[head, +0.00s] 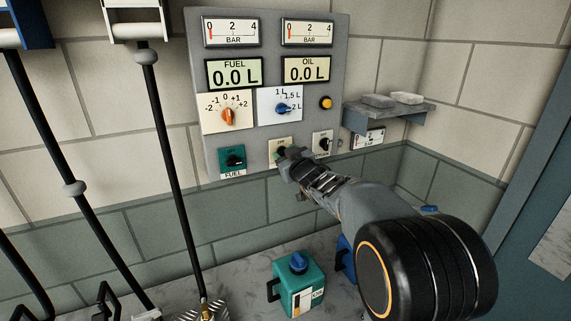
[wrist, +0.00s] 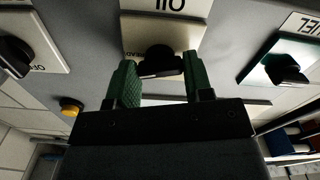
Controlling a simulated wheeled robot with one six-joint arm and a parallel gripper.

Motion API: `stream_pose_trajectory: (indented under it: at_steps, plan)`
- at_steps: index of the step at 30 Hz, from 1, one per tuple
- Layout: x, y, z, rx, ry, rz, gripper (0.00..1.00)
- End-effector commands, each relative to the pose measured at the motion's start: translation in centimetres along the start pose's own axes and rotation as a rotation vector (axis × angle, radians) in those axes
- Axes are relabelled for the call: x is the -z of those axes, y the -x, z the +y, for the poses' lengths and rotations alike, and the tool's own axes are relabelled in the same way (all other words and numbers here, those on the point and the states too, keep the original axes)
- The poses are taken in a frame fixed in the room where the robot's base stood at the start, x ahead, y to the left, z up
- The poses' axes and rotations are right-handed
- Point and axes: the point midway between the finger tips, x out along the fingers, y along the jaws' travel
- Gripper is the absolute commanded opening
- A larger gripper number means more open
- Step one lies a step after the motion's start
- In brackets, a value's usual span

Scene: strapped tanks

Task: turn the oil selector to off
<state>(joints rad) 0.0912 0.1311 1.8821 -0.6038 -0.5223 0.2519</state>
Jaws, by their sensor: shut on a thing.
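The oil selector is a black knob (wrist: 160,58) on a cream plate marked OIL, upside down in the wrist view. In the head view its plate (head: 276,146) shows at the bottom middle of the grey panel, mostly behind my gripper (head: 287,156). In the wrist view the green fingers of my gripper (wrist: 161,80) stand on either side of the knob, shut on it. The plate's small lettering is partly hidden, so I cannot tell which position the knob points to.
The fuel selector (head: 233,159) sits left of it and another black selector (head: 322,145) right, both close by. Above are a blue knob (head: 283,108), an orange knob (head: 228,117) and a yellow button (head: 326,102). A shelf (head: 392,113) juts out at right. A teal tank (head: 299,287) stands below.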

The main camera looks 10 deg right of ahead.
Motion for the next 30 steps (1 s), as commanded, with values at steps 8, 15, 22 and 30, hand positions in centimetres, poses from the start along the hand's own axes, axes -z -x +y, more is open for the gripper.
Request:
stream_pose_trajectory:
  at_steps: [8, 15, 22, 30]
  plan:
    - [-0.41, 0.02, -0.13, -0.001, 0.266, 0.002, 0.23]
    - [-0.37, 0.01, -0.12, 0.000, 0.494, 0.001, 0.23]
    - [-0.31, 0.02, -0.11, 0.000, 0.713, 0.001, 0.23]
    - [-0.24, 0.01, -0.09, 0.000, 0.956, 0.001, 0.23]
